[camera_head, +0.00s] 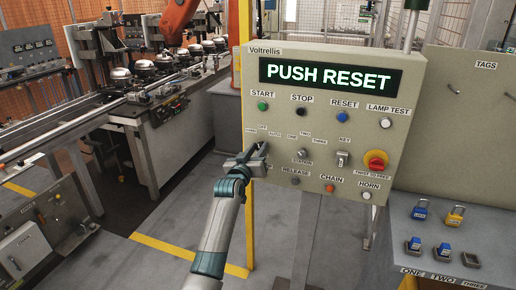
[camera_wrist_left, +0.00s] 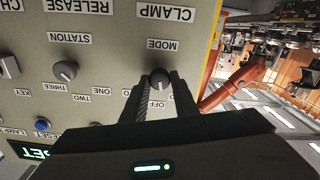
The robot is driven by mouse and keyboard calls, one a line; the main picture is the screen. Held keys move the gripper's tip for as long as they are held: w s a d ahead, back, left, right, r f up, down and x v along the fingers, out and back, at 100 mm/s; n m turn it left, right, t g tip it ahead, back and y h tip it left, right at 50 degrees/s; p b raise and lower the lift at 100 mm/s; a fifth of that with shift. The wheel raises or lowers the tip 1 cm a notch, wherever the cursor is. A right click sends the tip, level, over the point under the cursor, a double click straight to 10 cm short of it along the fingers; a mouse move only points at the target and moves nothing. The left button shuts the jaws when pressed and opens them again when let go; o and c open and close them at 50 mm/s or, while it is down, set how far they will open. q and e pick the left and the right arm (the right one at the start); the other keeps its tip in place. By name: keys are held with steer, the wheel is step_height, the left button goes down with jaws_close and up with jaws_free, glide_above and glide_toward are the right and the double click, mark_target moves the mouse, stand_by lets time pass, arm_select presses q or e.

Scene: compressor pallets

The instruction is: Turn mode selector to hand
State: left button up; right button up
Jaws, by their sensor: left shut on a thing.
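The mode selector (camera_wrist_left: 160,79) is a small grey knob on the beige control panel (camera_wrist_left: 110,60), seen upside down in the left wrist view above its OFF label. My left gripper (camera_wrist_left: 159,84) is shut on the knob, one dark finger on each side of it. In the head view my left gripper (camera_head: 257,154) reaches the lower left of the panel, under the HAND, OFF and AUTO labels, and hides the knob. Which way the knob points I cannot tell. My right gripper is in neither view.
The panel's display (camera_head: 330,77) reads PUSH RESET. The station knob (camera_head: 304,154), key switch (camera_head: 343,158) and red emergency stop (camera_head: 376,161) lie to the right. A yellow post (camera_head: 246,215) stands at the panel's left edge. A shelf (camera_head: 440,235) with padlocks is at the lower right.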

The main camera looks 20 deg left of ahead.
arm_select(q)
steer(key=n+p, duration=0.1)
steer(key=n, duration=0.2)
steer(key=shift+n+p, duration=0.5)
steer(key=shift+n, duration=1)
steer(key=shift+a, duration=0.1)
steer(key=o, duration=1)
steer(key=shift+s, duration=0.1)
steer(key=shift+s+a+b, duration=0.15)
steer(key=shift+s+b, duration=0.7)
steer(key=shift+s, duration=3.45)
steer(key=shift+s+a+b, duration=0.15)
steer(key=shift+s+b, duration=0.7)
steer(key=shift+s, duration=3.45)
steer(key=shift+f, duration=0.1)
